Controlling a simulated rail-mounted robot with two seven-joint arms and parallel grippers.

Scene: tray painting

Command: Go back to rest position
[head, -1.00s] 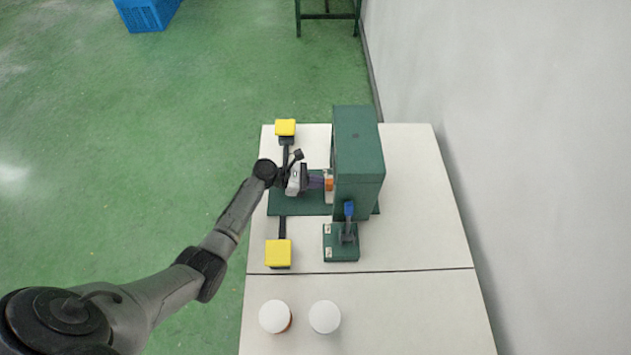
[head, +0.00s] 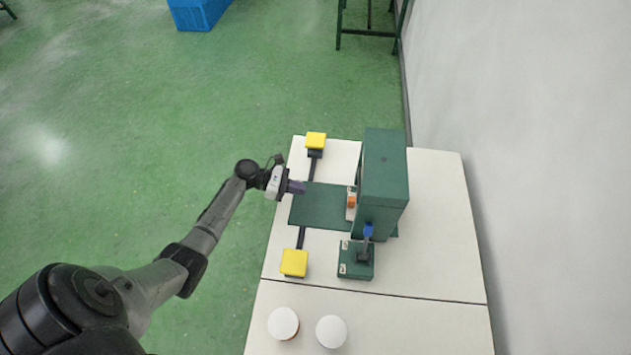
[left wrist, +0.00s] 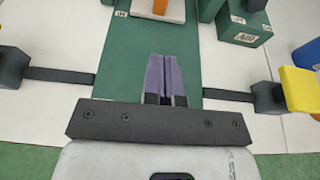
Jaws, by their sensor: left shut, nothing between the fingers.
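My left gripper (head: 297,187) is shut and empty, over the left edge of the green base plate (head: 325,207) of the machine. In the left wrist view its purple fingers (left wrist: 166,78) are pressed together, pointing at the green plate (left wrist: 136,45). The green machine housing (head: 384,180) stands on the right of the plate. A white block with an orange part (head: 351,202) sits at its foot, apart from my fingers. The orange part also shows at the top of the left wrist view (left wrist: 160,6). My right gripper is not in view.
Yellow pads on dark arms stand behind (head: 316,140) and in front (head: 294,262) of the plate. A green box with a blue-tipped lever (head: 368,231) stands by the housing. Two white round lids (head: 283,323) (head: 331,331) are at the front. A wall (head: 530,150) is right; floor is open left.

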